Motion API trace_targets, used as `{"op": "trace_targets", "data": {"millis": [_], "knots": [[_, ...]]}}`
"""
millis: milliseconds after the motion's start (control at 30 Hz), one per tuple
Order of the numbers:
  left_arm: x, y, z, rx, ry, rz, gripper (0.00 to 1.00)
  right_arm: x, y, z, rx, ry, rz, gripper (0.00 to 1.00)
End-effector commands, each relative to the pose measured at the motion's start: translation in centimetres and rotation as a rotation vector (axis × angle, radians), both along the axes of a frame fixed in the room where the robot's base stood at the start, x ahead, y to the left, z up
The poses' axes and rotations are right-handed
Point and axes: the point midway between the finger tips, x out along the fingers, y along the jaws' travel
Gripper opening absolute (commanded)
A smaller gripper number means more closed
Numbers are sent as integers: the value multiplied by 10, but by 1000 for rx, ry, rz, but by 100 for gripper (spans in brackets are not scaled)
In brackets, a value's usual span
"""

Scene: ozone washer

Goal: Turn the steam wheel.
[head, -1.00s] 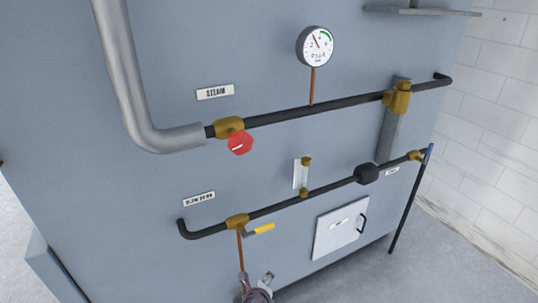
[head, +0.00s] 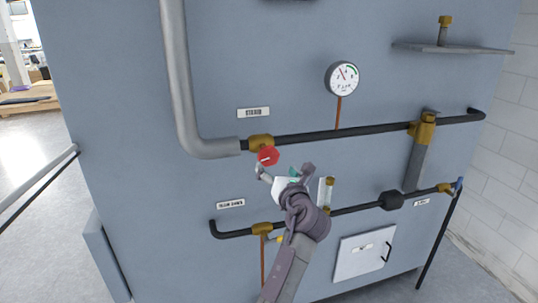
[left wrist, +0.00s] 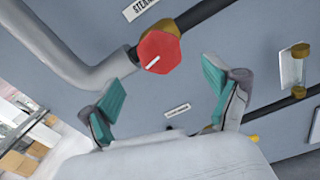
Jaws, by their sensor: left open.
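The red steam wheel (head: 268,156) sits on a brass valve (head: 261,141) in the black pipe, below the steam label (head: 253,112). In the left wrist view the red wheel (left wrist: 159,52) has a white line and lies just beyond the fingertips, near the middle. My left gripper (head: 283,172) is open and empty, just below and to the right of the wheel. Its teal-padded fingers also show in the left wrist view (left wrist: 160,95), spread wide, with the wheel ahead of the gap. They appear apart from the wheel. My right gripper is not in view.
A grey pipe (head: 180,90) bends into the black pipe. A round gauge (head: 342,78) stands above it. The lower black pipe (head: 355,209) and a small hatch (head: 364,254) are below. A shelf (head: 450,48) juts out at the upper right.

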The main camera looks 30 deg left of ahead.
Motion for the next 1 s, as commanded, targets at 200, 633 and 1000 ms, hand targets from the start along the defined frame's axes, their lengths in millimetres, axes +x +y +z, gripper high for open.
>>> {"op": "trace_targets", "data": {"millis": [200,633,1000], "knots": [[31,36,2,0,1,1,89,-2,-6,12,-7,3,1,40],[55,63,0,-2,-2,-2,89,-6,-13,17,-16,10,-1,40],[54,63,-1,-2,-1,-2,60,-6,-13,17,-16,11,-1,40]]}}
